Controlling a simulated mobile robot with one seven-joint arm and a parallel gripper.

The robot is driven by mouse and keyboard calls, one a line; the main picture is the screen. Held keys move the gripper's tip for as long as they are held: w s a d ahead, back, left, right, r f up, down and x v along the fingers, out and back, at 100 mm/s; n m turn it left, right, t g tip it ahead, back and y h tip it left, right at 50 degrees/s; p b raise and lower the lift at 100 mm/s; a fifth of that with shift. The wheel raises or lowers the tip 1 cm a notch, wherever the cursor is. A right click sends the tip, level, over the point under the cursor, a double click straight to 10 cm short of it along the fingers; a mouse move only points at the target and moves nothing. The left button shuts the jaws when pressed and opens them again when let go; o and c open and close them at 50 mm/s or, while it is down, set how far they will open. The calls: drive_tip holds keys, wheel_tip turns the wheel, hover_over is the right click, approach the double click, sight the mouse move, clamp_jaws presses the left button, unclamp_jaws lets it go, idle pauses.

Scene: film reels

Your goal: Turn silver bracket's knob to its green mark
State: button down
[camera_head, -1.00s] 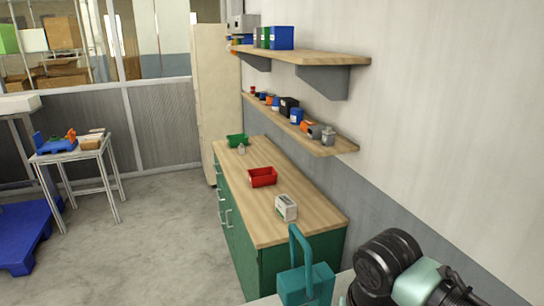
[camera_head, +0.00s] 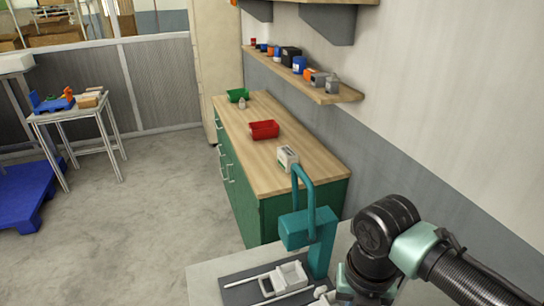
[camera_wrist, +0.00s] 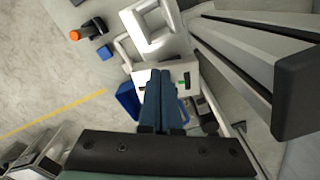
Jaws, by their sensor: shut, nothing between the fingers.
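I cannot make out a silver bracket, its knob or a green mark with certainty in either view. In the wrist view my gripper (camera_wrist: 161,74) is shut and empty, its two blue fingers side by side. Beyond the fingertips is a pale block (camera_wrist: 183,74) with small green patches beside the fingers; the fingers hide part of it. I cannot tell whether they touch it. In the head view my gripper is out of sight; part of my arm shows at the lower right.
A teal stand (camera_head: 307,229) with a curved top is on the near pale table (camera_head: 205,281), beside a white tray (camera_head: 288,278) on a dark mat. Behind is a wooden-topped bench (camera_head: 300,145) with a red bin (camera_head: 264,129) and green bin (camera_head: 237,95). A wall shelf (camera_head: 342,95) holds small items.

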drive_tip(key=shift+s+d, duration=0.1)
drive_tip(key=shift+s, duration=0.25)
idle(0.8)
drive_tip(key=shift+d+p, duration=0.2)
drive_tip(key=shift+p, duration=0.35)
drive_tip(key=shift+s+d+f, duration=0.1)
drive_tip(key=shift+d, duration=0.35)
drive_tip(key=shift+w+d, duration=0.15)
drive_tip(key=shift+w, duration=0.2)
wheel_tip(320, 180, up, 6)
drive_tip(key=p, duration=0.4)
drive_tip(key=shift+p, duration=0.4)
drive_tip(key=shift+w, duration=0.1)
